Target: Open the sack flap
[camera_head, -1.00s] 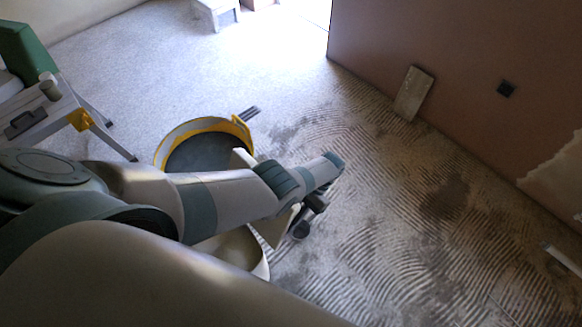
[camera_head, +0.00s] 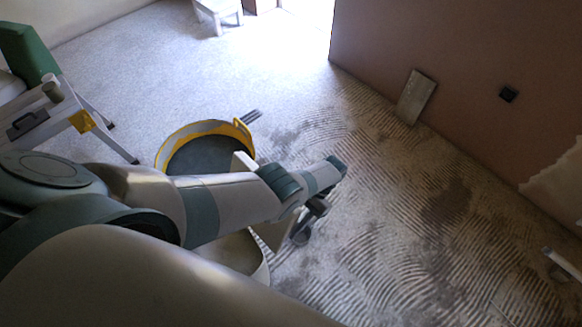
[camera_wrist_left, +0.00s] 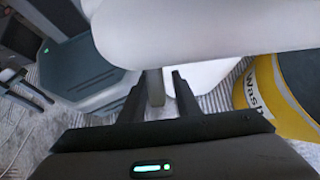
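I cannot clearly make out a sack or its flap in either view. A green object (camera_head: 28,52) stands on the step stand at the far left of the head view; whether it is part of a sack I cannot tell. My left gripper (camera_head: 312,212) is low over the combed floor, right of the yellow-rimmed tub, partly hidden by my forearm. In the left wrist view its two dark fingers (camera_wrist_left: 158,80) are apart, with a narrow grey-brown upright shape seen between them, not clearly gripped.
The yellow-rimmed tub (camera_head: 205,128) stands beyond my forearm and shows in the wrist view (camera_wrist_left: 262,98). A pale container (camera_head: 258,262) is partly hidden by my arm. A board (camera_head: 415,97) leans on the brown wall (camera_head: 450,60). The far floor is mostly free.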

